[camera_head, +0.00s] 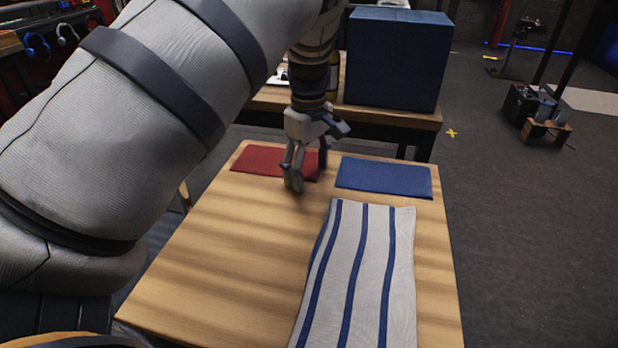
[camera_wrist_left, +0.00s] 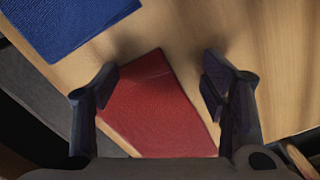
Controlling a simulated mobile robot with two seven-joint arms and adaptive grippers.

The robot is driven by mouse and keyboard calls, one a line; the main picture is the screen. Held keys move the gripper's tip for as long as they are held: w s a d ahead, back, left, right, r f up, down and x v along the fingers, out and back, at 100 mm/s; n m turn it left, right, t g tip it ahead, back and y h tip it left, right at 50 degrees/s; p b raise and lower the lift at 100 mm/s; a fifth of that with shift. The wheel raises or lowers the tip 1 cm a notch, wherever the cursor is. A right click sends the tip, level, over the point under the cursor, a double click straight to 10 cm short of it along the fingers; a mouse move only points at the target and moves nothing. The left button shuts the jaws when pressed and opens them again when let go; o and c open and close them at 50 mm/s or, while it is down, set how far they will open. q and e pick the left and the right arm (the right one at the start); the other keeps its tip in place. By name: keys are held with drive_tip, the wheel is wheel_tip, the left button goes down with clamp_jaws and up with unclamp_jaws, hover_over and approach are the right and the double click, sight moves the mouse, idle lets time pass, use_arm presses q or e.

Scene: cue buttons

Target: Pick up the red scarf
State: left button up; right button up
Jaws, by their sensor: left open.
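The red scarf (camera_head: 262,160) lies flat and folded at the far left of the wooden table. My left gripper (camera_head: 307,176) is over its right end in the head view and hides part of it. In the left wrist view the red scarf (camera_wrist_left: 155,108) lies below and between the two spread fingers of my left gripper (camera_wrist_left: 163,88). The gripper is open and holds nothing. I cannot tell whether a fingertip touches the cloth or table. My right gripper is in neither view.
A folded blue cloth (camera_head: 385,177) lies right of the red scarf. A white cloth with blue stripes (camera_head: 362,270) lies at the near right. A blue box (camera_head: 395,58) stands on another table (camera_head: 385,113) behind. The table's left-middle (camera_head: 230,250) is bare.

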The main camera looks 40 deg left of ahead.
use_arm(q)
drive_tip(key=shift+f, duration=0.2)
drive_tip(key=shift+c, duration=0.7)
drive_tip(key=shift+s+d+f, duration=0.1)
drive_tip(key=shift+s+f, duration=0.05)
drive_tip(key=shift+f, duration=0.05)
clamp_jaws()
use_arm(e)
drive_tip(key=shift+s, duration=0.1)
